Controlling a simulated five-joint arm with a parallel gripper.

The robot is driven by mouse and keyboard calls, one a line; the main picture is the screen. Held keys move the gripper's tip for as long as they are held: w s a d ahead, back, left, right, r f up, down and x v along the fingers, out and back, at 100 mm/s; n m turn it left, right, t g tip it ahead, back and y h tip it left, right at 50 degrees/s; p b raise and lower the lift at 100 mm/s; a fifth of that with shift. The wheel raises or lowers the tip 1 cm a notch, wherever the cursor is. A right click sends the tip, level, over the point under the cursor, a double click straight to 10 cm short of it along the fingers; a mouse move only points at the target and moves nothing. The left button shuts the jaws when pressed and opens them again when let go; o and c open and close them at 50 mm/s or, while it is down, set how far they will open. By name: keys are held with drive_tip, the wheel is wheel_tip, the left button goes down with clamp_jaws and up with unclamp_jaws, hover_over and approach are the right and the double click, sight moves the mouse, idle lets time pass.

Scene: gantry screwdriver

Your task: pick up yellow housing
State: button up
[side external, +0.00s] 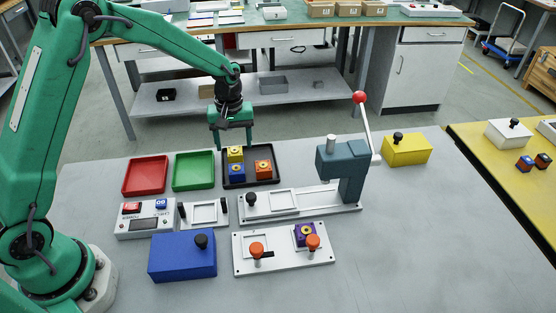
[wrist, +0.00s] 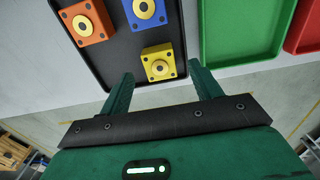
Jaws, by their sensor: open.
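The yellow housing (side external: 235,154) is a small square block at the back of the black tray (side external: 276,179). In the wrist view the yellow housing (wrist: 159,62) shows a round boss and dark corner holes, near the tray's edge. A blue housing (side external: 237,172) and an orange housing (side external: 263,169) share the tray; the wrist view shows the blue one (wrist: 145,12) and the orange one (wrist: 86,22) too. My gripper (side external: 233,145) is open, pointing down at the tray's back edge. In the wrist view my gripper's fingertips (wrist: 160,80) are apart, with the yellow housing just beyond them, not gripped.
A green tray (side external: 194,171) and a red tray (side external: 146,175) stand left of the black tray. A press with a red-knobbed lever (side external: 347,165) stands to the right. Fixtures, a blue box (side external: 182,256) and a yellow box (side external: 406,150) also stand on the table.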

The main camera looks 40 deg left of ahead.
drive_tip(key=shift+f, duration=1.15)
drive_tip(key=c, duration=1.1)
drive_tip(key=shift+r, duration=0.1)
drive_tip(key=shift+c, duration=0.2)
drive_tip(key=shift+r, duration=0.75)
wheel_tip(320, 180, up, 2)
drive_tip(key=shift+r, duration=0.15)
drive_tip(key=s+d+r, duration=0.6)
drive_tip(key=d+r, duration=0.1)
drive_tip(key=d, duration=0.3)
